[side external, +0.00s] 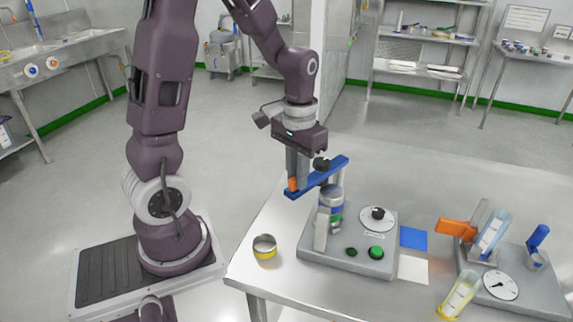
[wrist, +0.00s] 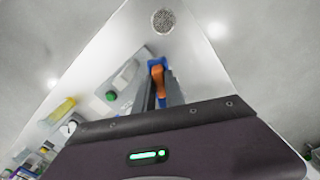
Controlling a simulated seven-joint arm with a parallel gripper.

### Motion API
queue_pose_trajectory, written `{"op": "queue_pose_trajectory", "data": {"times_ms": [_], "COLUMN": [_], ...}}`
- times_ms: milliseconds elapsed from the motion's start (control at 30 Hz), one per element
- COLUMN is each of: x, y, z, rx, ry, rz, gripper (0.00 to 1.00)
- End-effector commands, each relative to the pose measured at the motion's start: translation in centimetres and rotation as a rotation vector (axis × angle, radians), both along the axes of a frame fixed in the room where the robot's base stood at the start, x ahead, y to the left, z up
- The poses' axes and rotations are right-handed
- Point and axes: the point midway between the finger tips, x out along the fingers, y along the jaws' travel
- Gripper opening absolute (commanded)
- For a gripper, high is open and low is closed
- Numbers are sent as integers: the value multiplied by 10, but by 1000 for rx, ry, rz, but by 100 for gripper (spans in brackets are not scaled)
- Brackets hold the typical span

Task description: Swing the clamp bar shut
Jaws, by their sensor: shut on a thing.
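The clamp bar (side external: 334,171) is a blue bar with an orange end. In the side view it lies across the top of a post and cylinder (side external: 329,207) on a grey machine base (side external: 350,258), with a black knob (side external: 321,164) above it. My gripper (side external: 297,183) points down at the bar's near-left end, its fingers closed on the orange end (side external: 292,185). In the wrist view the orange part (wrist: 158,82) shows between the fingers, with blue (wrist: 156,63) beyond. The fingers hide part of the bar, and I cannot tell whether its far end meets a catch.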

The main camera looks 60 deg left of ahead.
Motion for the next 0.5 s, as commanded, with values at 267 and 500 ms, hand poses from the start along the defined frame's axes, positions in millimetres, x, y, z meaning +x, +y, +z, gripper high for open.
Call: {"op": "queue_pose_trajectory", "data": {"times_ms": [267, 500], "x": [17, 30], "y": [-33, -51], "z": [1, 1], "rx": [0, 0], "ry": [-4, -5], "rz": [223, 371], "gripper": [0, 0]}}
